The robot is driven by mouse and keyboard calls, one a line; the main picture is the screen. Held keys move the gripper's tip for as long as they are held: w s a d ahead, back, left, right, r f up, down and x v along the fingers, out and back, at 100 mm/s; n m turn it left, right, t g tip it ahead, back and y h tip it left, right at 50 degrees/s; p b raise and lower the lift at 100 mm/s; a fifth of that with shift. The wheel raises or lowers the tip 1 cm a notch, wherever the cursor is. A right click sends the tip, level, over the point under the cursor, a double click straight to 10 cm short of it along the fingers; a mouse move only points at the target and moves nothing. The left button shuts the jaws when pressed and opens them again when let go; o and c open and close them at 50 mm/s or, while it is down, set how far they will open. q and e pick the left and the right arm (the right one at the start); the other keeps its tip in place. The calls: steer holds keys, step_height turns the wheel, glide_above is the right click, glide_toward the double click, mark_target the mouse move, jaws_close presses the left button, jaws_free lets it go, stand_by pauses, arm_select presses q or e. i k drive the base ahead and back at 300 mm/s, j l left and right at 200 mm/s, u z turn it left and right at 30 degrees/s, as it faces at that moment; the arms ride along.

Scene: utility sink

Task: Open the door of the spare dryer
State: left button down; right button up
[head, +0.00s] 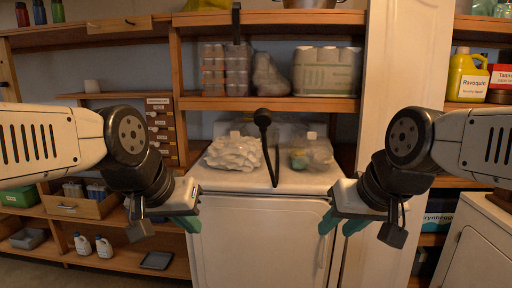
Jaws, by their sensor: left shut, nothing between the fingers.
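A white front-panelled appliance (260,245), which looks like the dryer, stands straight ahead. Its front panel looks closed and its lower part is cut off by the picture's edge. My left gripper (186,223) is at its upper left front edge, with its teal fingers shut and empty. My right gripper (342,224) is at its upper right front edge, with its two teal fingers apart and nothing seen between them. I cannot tell whether either gripper touches the appliance.
Bagged items (235,152) and a black upright object (268,145) stand on the appliance's top. A wooden shelf (270,103) with goods hangs above it. Low wooden shelves (120,262) are at left. Another white cabinet-like unit (480,255) is at lower right.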

mark_target(243, 241)
steer(key=i+l+u, duration=0.1)
steer(key=u, duration=0.25)
steer(key=l+u, duration=0.35)
steer(key=i+l+u, duration=0.1)
steer(key=u, duration=0.25)
steer(key=l+u, duration=0.35)
steer(key=l, duration=1.2)
steer(key=i+l, duration=0.2)
steer(key=i, duration=0.2)
steer(key=k+z, duration=0.35)
steer(key=k, duration=0.7)
steer(key=l, duration=0.1)
